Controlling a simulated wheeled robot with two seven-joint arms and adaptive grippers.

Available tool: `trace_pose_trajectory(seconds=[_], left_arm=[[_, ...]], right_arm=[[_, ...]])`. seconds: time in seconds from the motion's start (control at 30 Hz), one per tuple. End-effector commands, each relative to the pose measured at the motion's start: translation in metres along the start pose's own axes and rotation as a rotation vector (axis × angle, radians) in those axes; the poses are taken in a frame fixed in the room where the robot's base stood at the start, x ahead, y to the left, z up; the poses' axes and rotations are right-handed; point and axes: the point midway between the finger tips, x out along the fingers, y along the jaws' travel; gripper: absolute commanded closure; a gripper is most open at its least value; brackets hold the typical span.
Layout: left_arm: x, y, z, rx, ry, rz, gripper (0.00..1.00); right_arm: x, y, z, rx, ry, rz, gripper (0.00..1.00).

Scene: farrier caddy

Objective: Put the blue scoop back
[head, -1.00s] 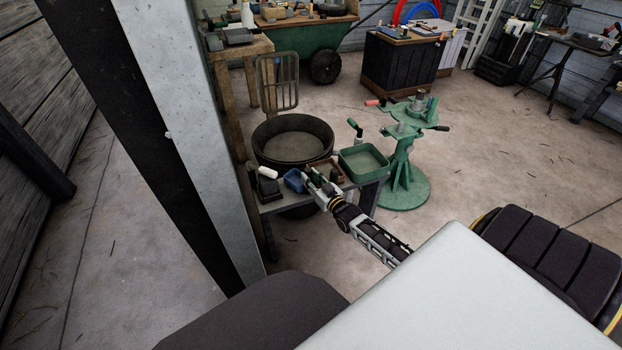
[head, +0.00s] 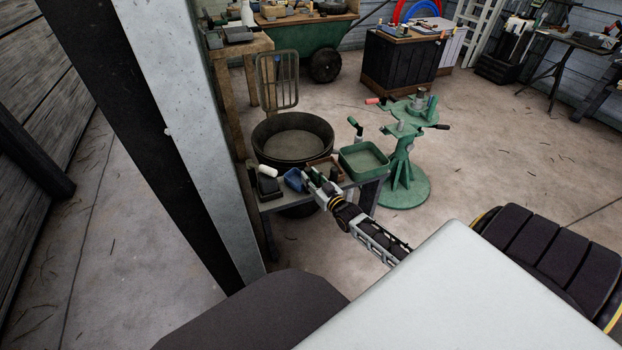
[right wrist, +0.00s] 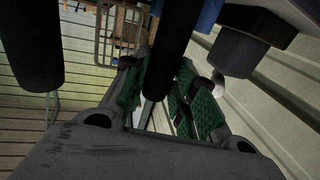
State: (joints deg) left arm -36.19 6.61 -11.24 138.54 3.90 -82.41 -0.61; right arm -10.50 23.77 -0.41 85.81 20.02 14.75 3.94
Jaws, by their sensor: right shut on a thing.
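The blue scoop (head: 293,180) is over the small grey side table, at the left of my right gripper's fingertips, and looks tilted. My right gripper (head: 315,180) reaches over the table from the lower right and is shut on the scoop. In the right wrist view a dark handle (right wrist: 173,45) stands between the green finger pads, with a bit of blue (right wrist: 209,14) behind it. The fingers hide part of the scoop in the head view. My left gripper is not in view.
On the side table (head: 283,203) are a black box (head: 268,187), a white roll (head: 267,171), a brown tray (head: 327,167) and a green tray (head: 364,159). A dark round tub (head: 292,146) stands behind. A green stand (head: 404,170) is to the right.

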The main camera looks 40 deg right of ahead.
Motion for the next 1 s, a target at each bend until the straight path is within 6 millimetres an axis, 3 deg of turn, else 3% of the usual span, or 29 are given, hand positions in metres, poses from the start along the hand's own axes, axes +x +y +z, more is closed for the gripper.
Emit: trace_pose_trajectory(seconds=[0.67,0.7,0.9,1.0], left_arm=[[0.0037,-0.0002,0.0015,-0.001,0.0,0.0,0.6],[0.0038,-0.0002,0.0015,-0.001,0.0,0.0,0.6],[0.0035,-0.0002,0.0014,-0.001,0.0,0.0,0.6],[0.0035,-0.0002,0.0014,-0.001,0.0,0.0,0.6]], right_arm=[[0.0003,0.0,0.0056,0.0,0.002,0.0,1.0],[0.0003,0.0,0.0057,0.0,0.002,0.0,0.71],[0.0002,0.0,0.0057,0.0,0.001,0.0,0.47],[0.0001,0.0,0.0059,0.0,0.001,0.0,0.47]])
